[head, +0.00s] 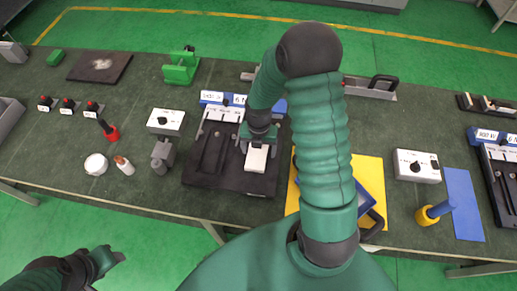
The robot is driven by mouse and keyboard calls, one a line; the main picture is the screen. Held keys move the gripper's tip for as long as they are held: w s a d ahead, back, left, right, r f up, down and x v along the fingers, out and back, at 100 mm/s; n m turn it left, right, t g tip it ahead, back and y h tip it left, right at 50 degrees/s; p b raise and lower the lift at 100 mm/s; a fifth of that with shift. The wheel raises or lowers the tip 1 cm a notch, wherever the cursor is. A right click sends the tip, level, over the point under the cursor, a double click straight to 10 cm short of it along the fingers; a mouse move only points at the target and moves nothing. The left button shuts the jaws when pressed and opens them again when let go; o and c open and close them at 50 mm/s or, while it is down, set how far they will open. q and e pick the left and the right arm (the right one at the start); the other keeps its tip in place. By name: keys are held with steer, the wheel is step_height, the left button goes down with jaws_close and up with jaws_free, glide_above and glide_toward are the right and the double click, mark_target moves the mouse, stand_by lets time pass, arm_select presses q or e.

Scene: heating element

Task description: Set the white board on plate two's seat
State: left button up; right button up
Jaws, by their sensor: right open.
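The white board (256,159) is a small pale block on the right part of the dark plate (206,160) in the middle of the table. My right gripper (256,141) is directly over its far end, with open fingers beside the board. I cannot tell whether the fingers touch it, and the gripper partly hides that end. Whether the board lies flush in a seat is too small to tell. No readable mark shows which plate is number two. My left gripper (112,256) is low at the left, in front of the table; its opening is unclear.
A blue tray (373,190) on a yellow mat (371,167) is partly behind my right arm. A white switch box (167,121), grey clamp (161,156) and white jar (96,164) stand left of the plate. Another dark plate (500,185) lies far right.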

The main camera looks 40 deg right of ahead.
mark_target(260, 151)
step_height(260, 151, up, 12)
steer(key=s+a+m+t, duration=0.2)
steer(key=s+a+m, duration=0.2)
steer(key=a+m, duration=0.9)
steer(key=m, duration=1.2)
steer(key=shift+s+a+r+m+t+p, duration=0.3)
steer(key=shift+a+r, duration=0.05)
steer(key=shift+r, duration=0.05)
steer(key=shift+d, duration=0.1)
